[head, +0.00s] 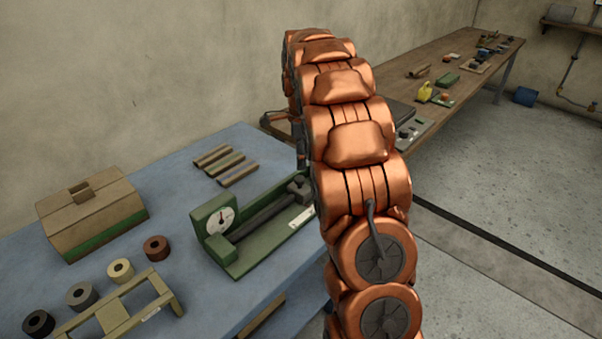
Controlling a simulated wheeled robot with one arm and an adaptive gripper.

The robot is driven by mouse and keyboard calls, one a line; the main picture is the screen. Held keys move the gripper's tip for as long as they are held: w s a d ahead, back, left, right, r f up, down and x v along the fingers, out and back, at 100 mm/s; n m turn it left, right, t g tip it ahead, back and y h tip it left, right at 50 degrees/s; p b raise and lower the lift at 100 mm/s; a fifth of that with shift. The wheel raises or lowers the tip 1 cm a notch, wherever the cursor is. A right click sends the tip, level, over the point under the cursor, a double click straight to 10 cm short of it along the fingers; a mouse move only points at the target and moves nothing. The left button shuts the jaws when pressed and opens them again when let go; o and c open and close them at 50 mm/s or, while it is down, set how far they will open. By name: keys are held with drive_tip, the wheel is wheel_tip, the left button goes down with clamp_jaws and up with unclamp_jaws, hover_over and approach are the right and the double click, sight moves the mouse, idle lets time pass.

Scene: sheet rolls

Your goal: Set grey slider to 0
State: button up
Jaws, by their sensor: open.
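A green device (232,256) stands on the blue table, with a round white dial (220,220) at its left end. The dial's needle points roughly upward; its numbers are too small to read. A dark bar (262,219) runs along the device. A dark grey block (299,186), which looks like the grey slider, sits at the bar's far right end, close beside my arm in the picture. A small white label (300,217) is on the device's front. My copper-coloured arm covers the area just right of the device.
A tan and green box (92,215) stands at the left. Several rolls (82,295) and a wooden frame (112,316) are at the front left. Several tubes (225,165) lie behind the device. A long wooden bench (440,55) with tools stands at the back right.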

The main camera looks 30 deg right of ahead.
sight(301, 177)
drive_tip(key=shift+f+p, duration=0.6)
drive_tip(key=shift+f, duration=2.6)
drive_tip(key=shift+r, duration=0.1)
clamp_jaws()
